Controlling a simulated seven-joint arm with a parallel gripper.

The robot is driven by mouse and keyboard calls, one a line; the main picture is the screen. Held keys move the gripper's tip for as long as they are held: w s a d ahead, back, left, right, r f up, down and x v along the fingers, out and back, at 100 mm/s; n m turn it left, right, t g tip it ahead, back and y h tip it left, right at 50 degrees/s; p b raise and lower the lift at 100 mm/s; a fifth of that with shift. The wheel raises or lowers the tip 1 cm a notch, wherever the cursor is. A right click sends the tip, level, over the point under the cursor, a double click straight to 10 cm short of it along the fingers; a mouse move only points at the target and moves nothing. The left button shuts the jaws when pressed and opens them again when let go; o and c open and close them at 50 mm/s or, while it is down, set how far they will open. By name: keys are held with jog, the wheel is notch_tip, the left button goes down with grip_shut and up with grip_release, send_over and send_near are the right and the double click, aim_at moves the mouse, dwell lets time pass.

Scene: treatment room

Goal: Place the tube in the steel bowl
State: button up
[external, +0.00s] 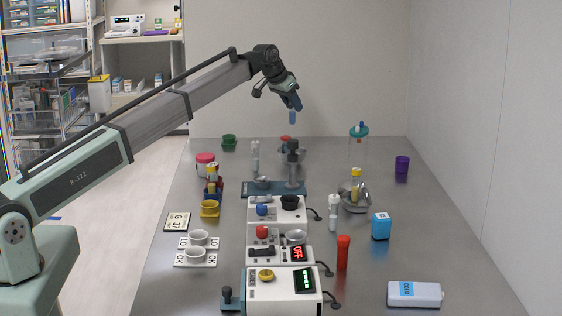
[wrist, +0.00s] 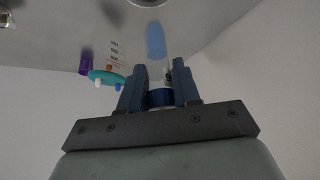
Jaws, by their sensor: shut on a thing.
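My gripper (external: 291,103) is high above the back of the table, shut on a tube (external: 292,117) with a blue end that hangs below the fingers. In the wrist view the fingers (wrist: 159,88) close around the tube (wrist: 156,42), which has a clear body, a blue far end and a blue band near the jaws. A round metal rim (wrist: 150,2) is cut off at the wrist view's top.
Boxy devices (external: 283,285) with knobs and levers fill the middle. A blue box (external: 381,226) and red tube (external: 343,253) stand nearer. The right edge is mostly clear.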

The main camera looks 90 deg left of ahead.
aim_at(290, 109)
jog(key=shift+f, duration=5.5)
jog(key=o, duration=1.1)
jog(key=shift+r, duration=0.1)
jog(key=shift+r, duration=3.45)
